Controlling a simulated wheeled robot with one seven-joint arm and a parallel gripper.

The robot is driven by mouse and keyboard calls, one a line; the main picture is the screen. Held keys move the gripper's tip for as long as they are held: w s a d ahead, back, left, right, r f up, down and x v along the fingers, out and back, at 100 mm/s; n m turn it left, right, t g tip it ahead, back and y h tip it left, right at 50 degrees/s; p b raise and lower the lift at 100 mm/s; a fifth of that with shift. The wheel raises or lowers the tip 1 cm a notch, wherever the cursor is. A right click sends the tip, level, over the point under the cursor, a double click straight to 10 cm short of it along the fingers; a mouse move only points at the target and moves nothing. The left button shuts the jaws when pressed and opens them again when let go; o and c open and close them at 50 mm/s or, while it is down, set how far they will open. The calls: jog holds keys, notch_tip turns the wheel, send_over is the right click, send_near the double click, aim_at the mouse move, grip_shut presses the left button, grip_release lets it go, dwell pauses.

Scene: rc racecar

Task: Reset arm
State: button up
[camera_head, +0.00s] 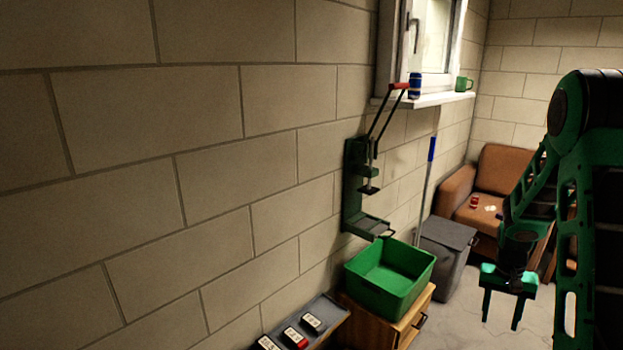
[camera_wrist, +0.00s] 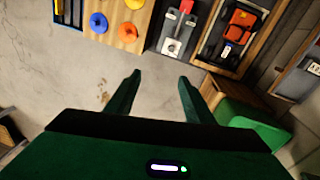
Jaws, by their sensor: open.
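My gripper (camera_head: 502,308) hangs at the right of the head view with its fingers pointing down. Its two fingers are apart with nothing between them. In the wrist view my gripper (camera_wrist: 158,82) is also open, with bare concrete floor beyond the fingertips. My green and black arm fills the right edge of the head view.
A green bin (camera_head: 385,278) stands on a wooden cabinet (camera_head: 412,318) by the wall. A green can crusher (camera_head: 366,190) is mounted above it. A grey box (camera_head: 446,256) and brown armchair (camera_head: 502,172) stand behind. The wrist view shows a board with coloured knobs (camera_wrist: 97,22).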

jog(key=s+a+r, duration=0.4)
jog(key=s+r, duration=0.2)
jog(key=r, duration=0.1)
jog(key=s+a+r, duration=0.3)
jog(key=s+r, duration=0.4)
jog(key=r, duration=0.1)
jog(key=s+a+r, duration=0.2)
jog(key=s+a, duration=0.2)
jog(key=s, duration=0.3)
jog(key=s+a+r+n+y, duration=0.1)
jog(key=s+a+r, duration=0.1)
jog(key=s+a, duration=0.2)
jog(key=s, duration=0.3)
jog(key=shift+s+r+t, duration=0.15)
jog(key=shift+r+t, duration=0.05)
jog(key=shift+t, duration=0.1)
